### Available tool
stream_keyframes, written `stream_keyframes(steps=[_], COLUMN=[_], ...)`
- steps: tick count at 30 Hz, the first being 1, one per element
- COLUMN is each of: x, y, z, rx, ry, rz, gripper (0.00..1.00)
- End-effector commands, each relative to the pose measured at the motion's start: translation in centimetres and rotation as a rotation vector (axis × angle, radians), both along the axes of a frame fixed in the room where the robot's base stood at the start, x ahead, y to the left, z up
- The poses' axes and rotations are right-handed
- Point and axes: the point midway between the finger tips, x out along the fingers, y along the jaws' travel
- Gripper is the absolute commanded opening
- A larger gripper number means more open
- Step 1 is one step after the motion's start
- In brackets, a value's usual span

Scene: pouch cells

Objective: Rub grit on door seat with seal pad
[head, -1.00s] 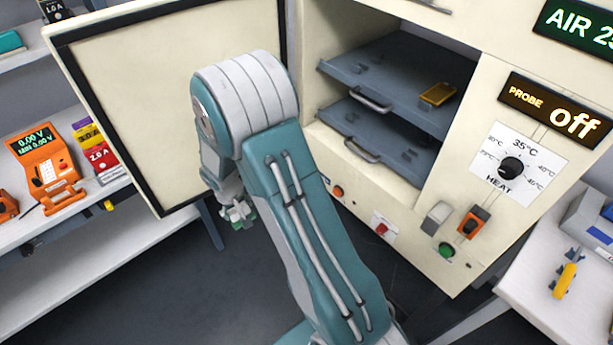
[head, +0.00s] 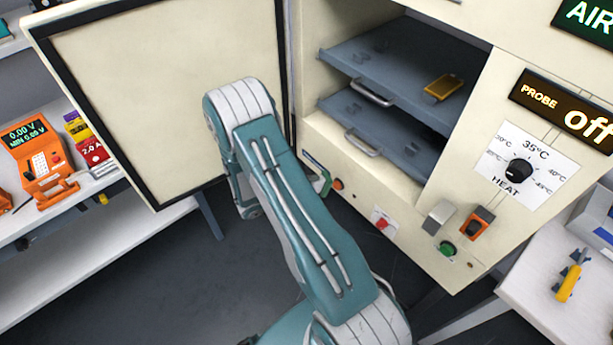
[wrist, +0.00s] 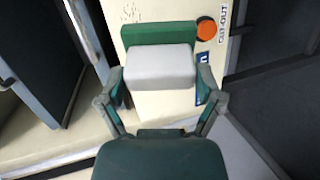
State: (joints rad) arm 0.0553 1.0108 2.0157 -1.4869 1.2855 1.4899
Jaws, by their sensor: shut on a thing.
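In the wrist view my gripper (wrist: 161,88) is shut on the seal pad (wrist: 160,66), a pale grey block with a green strip along its far side. The pad is in front of the cabinet's cream face, near an orange button; I cannot tell whether it touches. In the head view my arm hides most of the gripper; a green piece (head: 324,184) shows beside it, below the chamber opening. The cabinet door (head: 150,95) stands open at left, with a black seal around its edge. The door seat (head: 308,90) is the cream rim around the opening.
Two grey shelves (head: 375,60) fill the chamber; a yellow cell (head: 443,87) lies on the upper one. The heat knob (head: 519,171) and switches are on the front. An orange meter (head: 40,160) stands on the left rack. A white table (head: 545,290) is at right.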

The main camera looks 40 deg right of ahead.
Motion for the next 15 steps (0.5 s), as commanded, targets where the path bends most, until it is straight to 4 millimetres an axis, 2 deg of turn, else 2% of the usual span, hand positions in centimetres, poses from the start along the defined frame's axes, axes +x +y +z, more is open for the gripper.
stream_keyframes(steps=[3,6,11,15], x=[1.7,2.8,3.6,3.7], y=[-1.0,-1.1,-1.1,-1.9], z=[-0.2,-0.2,-0.2,-0.2], rx=[-0.175,-0.251,-0.294,-0.296], ry=[0.034,0.032,0.023,0.021], rz=[0.139,0.236,0.306,0.309], gripper=[0.46,0.46,0.46,0.46])
